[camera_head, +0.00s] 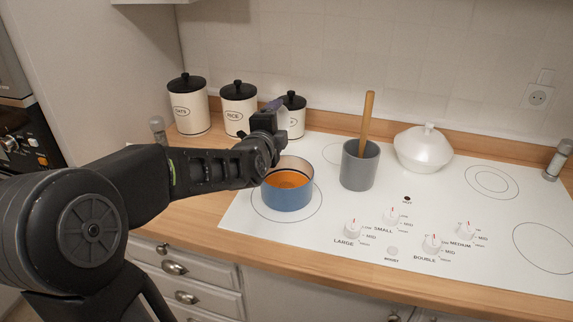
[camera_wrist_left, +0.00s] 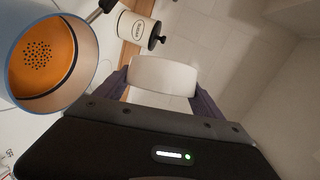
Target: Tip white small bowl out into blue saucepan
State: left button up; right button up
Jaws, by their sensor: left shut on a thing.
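The blue saucepan (camera_head: 287,197) stands on the left hob ring, with an orange inside. It also shows in the left wrist view (camera_wrist_left: 84,88), where a cluster of dark dots lies on the orange. My left gripper (camera_head: 273,106) is above and slightly behind the saucepan's left side. In the left wrist view my gripper (camera_wrist_left: 162,82) is shut on the white small bowl (camera_wrist_left: 163,75), which sits between its purple fingers. The bowl is hidden in the head view. Its contents and exact tilt cannot be told. My right gripper is out of view.
Cream canisters with black lids (camera_head: 238,110) stand behind at the left. A grey utensil pot (camera_head: 360,168) with a wooden handle is right of the saucepan. A white lidded dish (camera_head: 423,150) stands further right.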

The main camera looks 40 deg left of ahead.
pick_arm(q)
jog(key=shift+a, duration=0.1)
jog(key=shift+a, duration=0.35)
jog(key=shift+a+r+n+p, duration=0.2)
jog(key=shift+a+n+p, duration=0.3)
jog(key=shift+p, duration=0.35)
jog(key=shift+a+f+n+g+h, duration=0.3)
jog(key=shift+f+n+h, duration=0.1)
jog(key=shift+h, duration=0.2)
jog(key=shift+r, duration=0.15)
jog(key=a+f+n+h+p, duration=0.4)
jog(key=a+n+h+p, duration=0.2)
jog(key=a+n+p, duration=0.3)
jog(key=shift+a+f+g, duration=0.3)
jog(key=shift+f+g, duration=0.05)
jog(key=shift+g, duration=0.05)
